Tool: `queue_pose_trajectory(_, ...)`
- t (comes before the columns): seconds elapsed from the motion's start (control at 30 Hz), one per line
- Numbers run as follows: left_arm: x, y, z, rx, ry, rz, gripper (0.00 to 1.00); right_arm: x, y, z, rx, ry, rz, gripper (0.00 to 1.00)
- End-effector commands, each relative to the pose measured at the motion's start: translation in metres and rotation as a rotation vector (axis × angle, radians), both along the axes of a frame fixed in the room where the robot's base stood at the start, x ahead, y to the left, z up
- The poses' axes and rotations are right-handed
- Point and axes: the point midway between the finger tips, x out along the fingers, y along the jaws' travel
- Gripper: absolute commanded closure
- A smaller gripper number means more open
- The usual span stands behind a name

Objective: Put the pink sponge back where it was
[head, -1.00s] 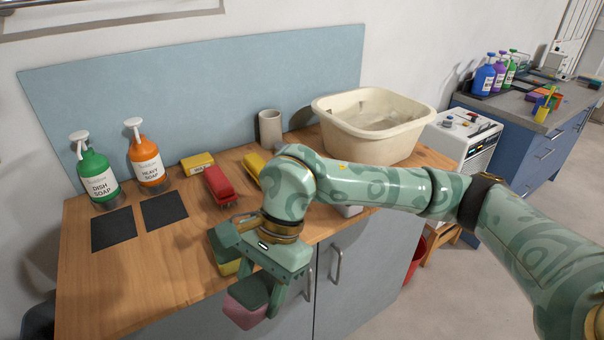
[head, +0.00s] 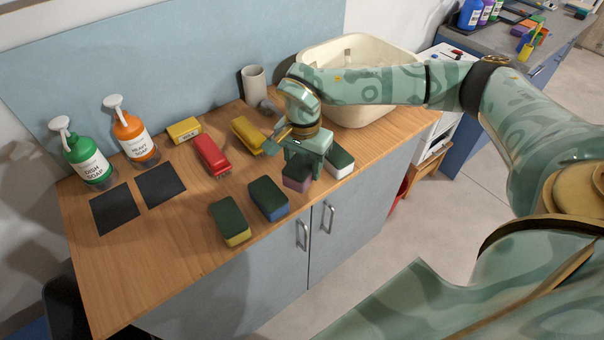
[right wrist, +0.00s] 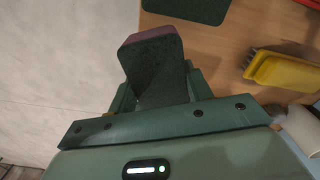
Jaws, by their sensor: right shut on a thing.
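The pink sponge (head: 297,179) has a dark green scouring top and is held in my right gripper (head: 302,168). It is at the counter's front edge, between the blue sponge (head: 270,203) and the white sponge (head: 340,167). I cannot tell whether it touches the counter. In the right wrist view the sponge (right wrist: 155,65) sits between the fingers (right wrist: 160,95), its pink side showing at the far end. My left gripper is not in view.
A yellow sponge (head: 230,224) lies left of the blue one. Red (head: 212,156) and yellow (head: 248,136) brushes lie behind. A cream basin (head: 385,112) stands at the right. Soap bottles (head: 88,160) and dark mats (head: 115,208) are at the left.

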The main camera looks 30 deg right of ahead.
Motion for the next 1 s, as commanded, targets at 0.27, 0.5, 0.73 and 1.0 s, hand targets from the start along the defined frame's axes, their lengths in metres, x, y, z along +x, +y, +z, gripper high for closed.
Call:
queue_pose_trajectory(0.27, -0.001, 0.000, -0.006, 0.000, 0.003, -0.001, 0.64, 0.015, -0.010, -0.022, 0.001, 0.000, 0.000, 0.68)
queue_pose_trajectory(0.5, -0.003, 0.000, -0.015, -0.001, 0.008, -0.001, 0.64, 0.018, -0.012, -0.055, 0.003, 0.004, 0.001, 0.68)
queue_pose_trajectory(0.73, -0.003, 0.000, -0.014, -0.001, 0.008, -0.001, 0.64, 0.019, -0.012, -0.057, 0.001, 0.000, 0.001, 0.68)
queue_pose_trajectory(1.0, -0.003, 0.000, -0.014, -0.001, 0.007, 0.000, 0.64, 0.018, -0.012, -0.057, 0.001, 0.000, 0.001, 0.28)
